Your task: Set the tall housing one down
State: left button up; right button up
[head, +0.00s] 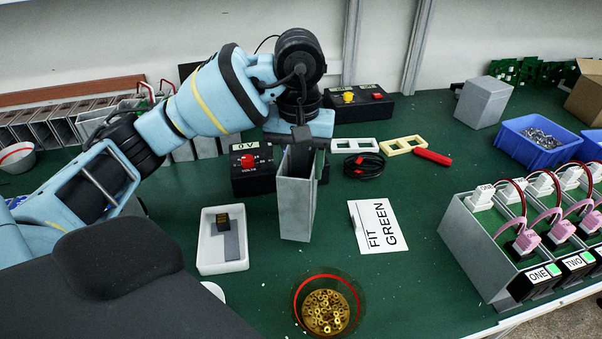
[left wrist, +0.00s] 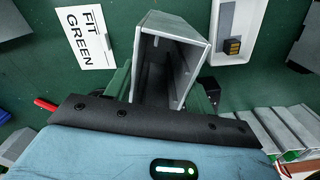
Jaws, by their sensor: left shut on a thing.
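The tall housing (head: 297,205) is a grey, open-topped metal box. My left gripper (head: 300,150) is shut on its upper edge and holds it upright over the green bench, left of the FIT GREEN card. My right gripper is not in view.
A white tray (head: 205,252) with a small black part stands left of the housing. A bowl of brass nuts (head: 352,318) is in front. The FIT GREEN card (head: 390,239) lies to the right. A black 0 V box (head: 251,183) stands close behind.

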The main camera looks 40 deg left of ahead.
aim_at(301, 176)
pick_arm(q)
jog(key=shift+w, duration=0.2)
jog(key=shift+w+a, duration=0.15)
jog(key=shift+w, duration=0.15)
notch_tip(301, 176, down, 3)
jog(key=shift+f, duration=0.25)
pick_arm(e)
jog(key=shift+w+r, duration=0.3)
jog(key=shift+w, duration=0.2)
pick_arm(q)
jog(key=shift+f, duration=0.3)
jog(key=o, duration=1.2)
jog(key=shift+r, duration=0.1)
jog(key=shift+o, duration=1.4)
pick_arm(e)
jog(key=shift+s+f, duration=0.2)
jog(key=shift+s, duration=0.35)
